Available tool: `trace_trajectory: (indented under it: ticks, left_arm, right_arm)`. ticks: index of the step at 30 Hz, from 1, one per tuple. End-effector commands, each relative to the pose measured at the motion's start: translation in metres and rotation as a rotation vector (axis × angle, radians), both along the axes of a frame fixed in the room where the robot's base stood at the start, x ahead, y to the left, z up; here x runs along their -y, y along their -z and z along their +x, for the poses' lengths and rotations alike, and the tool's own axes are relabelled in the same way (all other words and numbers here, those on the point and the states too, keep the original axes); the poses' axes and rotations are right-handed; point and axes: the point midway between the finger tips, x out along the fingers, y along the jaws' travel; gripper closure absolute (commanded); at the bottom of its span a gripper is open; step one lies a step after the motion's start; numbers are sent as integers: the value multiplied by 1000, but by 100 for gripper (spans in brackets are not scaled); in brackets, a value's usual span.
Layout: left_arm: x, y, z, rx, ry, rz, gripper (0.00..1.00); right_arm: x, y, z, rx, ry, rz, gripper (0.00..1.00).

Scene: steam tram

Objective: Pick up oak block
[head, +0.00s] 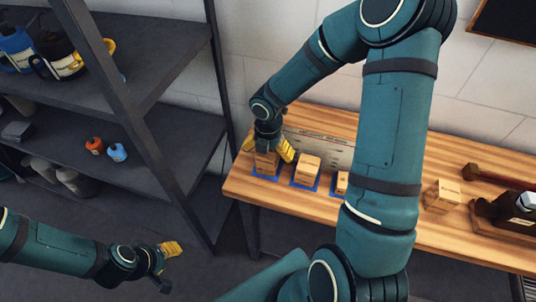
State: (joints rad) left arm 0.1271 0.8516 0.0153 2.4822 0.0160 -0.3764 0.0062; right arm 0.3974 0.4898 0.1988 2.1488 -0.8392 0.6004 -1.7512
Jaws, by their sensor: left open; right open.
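Several wooden blocks with small labels stand on the wooden table; the labels are too small to read, so I cannot tell which is the oak block. The leftmost block (265,167) sits on a blue mat, below and between the yellow fingers of my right gripper (268,150), which is open. Whether the fingers touch it I cannot tell. A second block (307,169) and a third block (342,183), partly hidden by my arm, stand to its right on blue mats. A separate block (442,196) stands further right. My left gripper (170,250) is open and empty, left of the table.
The wooden table (400,237) runs along the wall, with a pale lettered board (318,147) behind the blocks. A dark object (512,215) and a red-brown bar (495,178) lie at right. Dark shelves (165,150) with bottles and jugs stand at left.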

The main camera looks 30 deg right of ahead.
Motion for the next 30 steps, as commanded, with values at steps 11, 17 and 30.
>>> trace_trajectory:
  ticks: [11,17,30]
  left_arm:
    - [0,0,0,-1,1,0,53]
    - [0,0,0,-1,1,0,53]
    - [0,-11,1,4,-2,-1,53]
  right_arm:
    - [0,0,0,1,-1,0,56]
    - [0,0,0,1,-1,0,75]
    - [1,-34,1,5,1,-1,75]
